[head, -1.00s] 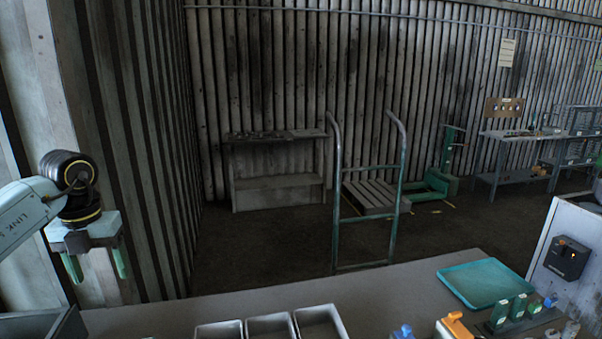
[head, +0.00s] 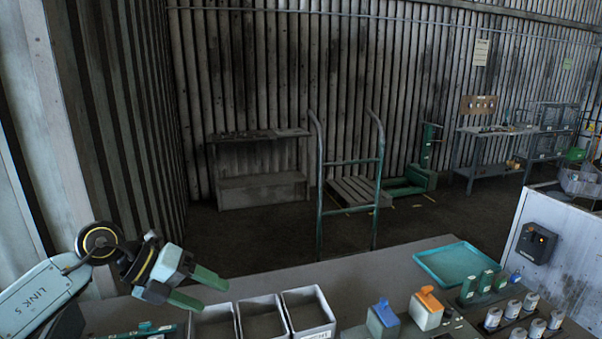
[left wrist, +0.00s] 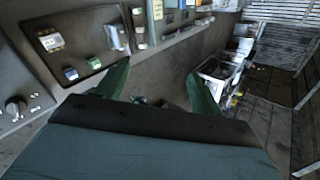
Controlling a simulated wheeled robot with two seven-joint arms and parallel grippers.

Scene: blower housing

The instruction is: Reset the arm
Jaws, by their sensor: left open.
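My left gripper (head: 204,289) is at the lower left of the head view, above the left part of the workbench (head: 375,275). Its two green fingers are apart and point to the right. In the left wrist view the fingers (left wrist: 158,90) are spread with nothing between them. My left arm comes in from the left edge of the head view. My right gripper shows in neither view.
Several grey bins (head: 308,312) stand right of my left gripper. Further right are a blue-topped block (head: 383,320), an orange-topped block (head: 427,310), a teal tray (head: 460,264) and several metal cylinders (head: 513,308). A grey cabinet (head: 570,240) stands at the right.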

